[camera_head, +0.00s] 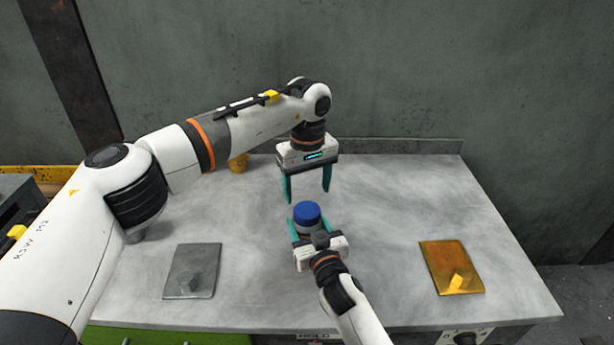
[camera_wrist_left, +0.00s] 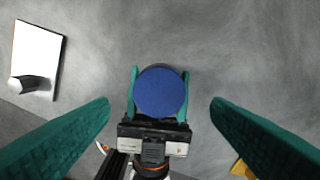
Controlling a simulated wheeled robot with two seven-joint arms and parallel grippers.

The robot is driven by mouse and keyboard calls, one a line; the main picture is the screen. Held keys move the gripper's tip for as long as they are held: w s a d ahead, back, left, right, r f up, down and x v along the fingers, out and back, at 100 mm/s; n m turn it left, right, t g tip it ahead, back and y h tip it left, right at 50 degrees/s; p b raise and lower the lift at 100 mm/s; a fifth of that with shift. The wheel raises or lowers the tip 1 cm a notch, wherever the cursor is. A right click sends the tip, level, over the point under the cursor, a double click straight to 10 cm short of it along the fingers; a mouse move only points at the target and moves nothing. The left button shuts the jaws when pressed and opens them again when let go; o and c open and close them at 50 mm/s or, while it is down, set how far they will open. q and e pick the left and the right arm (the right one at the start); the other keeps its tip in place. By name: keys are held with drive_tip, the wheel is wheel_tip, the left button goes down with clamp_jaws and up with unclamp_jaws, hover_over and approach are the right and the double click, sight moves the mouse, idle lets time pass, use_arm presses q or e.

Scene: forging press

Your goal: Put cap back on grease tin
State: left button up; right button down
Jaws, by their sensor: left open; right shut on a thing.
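My right gripper (camera_head: 308,225) is shut on the tin from the front. My left gripper (camera_head: 307,196) is open and empty, pointing down above and a little behind the cap. In the left wrist view the cap (camera_wrist_left: 159,92) is a round blue disc between and beyond the open green fingers (camera_wrist_left: 160,108), not touching them.
A grey plate with a small block (camera_head: 192,271) lies at the table's front left. A brass-coloured plate with a yellow block (camera_head: 452,268) lies at the front right. A yellow object (camera_head: 238,163) stands at the back, partly behind my left arm. The table (camera_head: 400,200) right of the tin is clear.

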sight(307, 210)
use_arm(q)
drive_tip(key=n, duration=0.4)
drive_tip(key=shift+r, duration=0.15)
drive_tip(key=n, duration=0.4)
drive_tip(key=shift+r+n, duration=0.15)
drive_tip(key=shift+n, duration=0.15)
drive_tip(key=n, duration=0.4)
drive_tip(key=shift+r, duration=0.15)
drive_tip(key=n, duration=0.4)
drive_tip(key=shift+r, duration=0.15)
drive_tip(key=n, duration=0.4)
drive_tip(key=shift+r, duration=0.15)
drive_tip(key=n, duration=0.4)
drive_tip(key=shift+r, duration=0.15)
drive_tip(key=n, duration=0.6)
drive_tip(key=shift+r, duration=0.25)
drive_tip(key=shift+f, duration=4.05)
